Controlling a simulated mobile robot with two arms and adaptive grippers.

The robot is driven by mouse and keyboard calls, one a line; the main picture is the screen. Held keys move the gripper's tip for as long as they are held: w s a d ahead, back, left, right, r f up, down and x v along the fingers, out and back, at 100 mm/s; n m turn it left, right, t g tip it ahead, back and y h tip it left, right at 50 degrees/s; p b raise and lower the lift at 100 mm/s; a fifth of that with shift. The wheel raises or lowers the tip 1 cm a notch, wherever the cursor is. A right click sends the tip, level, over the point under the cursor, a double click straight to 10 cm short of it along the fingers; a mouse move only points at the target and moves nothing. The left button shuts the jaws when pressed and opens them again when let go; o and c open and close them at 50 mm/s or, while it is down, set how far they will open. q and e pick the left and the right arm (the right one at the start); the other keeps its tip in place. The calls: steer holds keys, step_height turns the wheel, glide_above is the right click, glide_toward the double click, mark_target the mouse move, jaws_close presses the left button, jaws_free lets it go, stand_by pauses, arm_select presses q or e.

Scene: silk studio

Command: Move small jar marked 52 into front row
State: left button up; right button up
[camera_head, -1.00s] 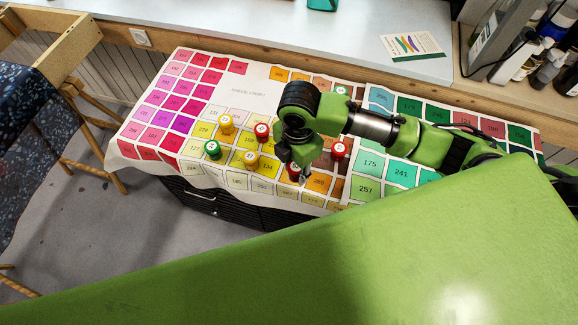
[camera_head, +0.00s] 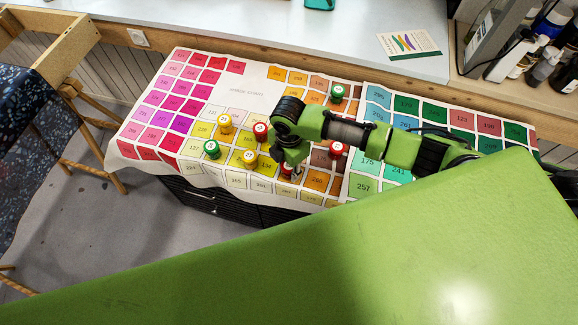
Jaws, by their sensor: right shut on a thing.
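My right gripper (camera_head: 290,172) reaches down over the front part of the colour chart cloth (camera_head: 246,91). It is shut on a small red jar (camera_head: 286,170), mostly hidden by the gripper. Other small jars stand on the chart. A yellow jar (camera_head: 225,123), a red jar (camera_head: 261,131), a green jar (camera_head: 212,149) and a second yellow jar (camera_head: 249,160) are left of the gripper. Another red jar (camera_head: 336,150) is to its right, and a green jar (camera_head: 336,92) stands farther back. The numbers on the lids are too small to read. My left gripper is not in view.
The cloth lies on a dark cabinet (camera_head: 237,206) and hangs over its front edge. A pale worktop (camera_head: 250,28) with a card (camera_head: 408,43) runs behind. Bottles (camera_head: 545,70) stand at the far right. The chart's left part is clear of jars.

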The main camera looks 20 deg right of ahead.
mark_target(288, 166)
steer(key=shift+f, duration=0.15)
steer(key=o, duration=1.1)
steer(key=shift+r, duration=0.35)
step_height(288, 166, up, 12)
steer(key=shift+f+b, duration=0.1)
steer(key=shift+b, duration=0.5)
steer(key=shift+a+f, duration=0.1)
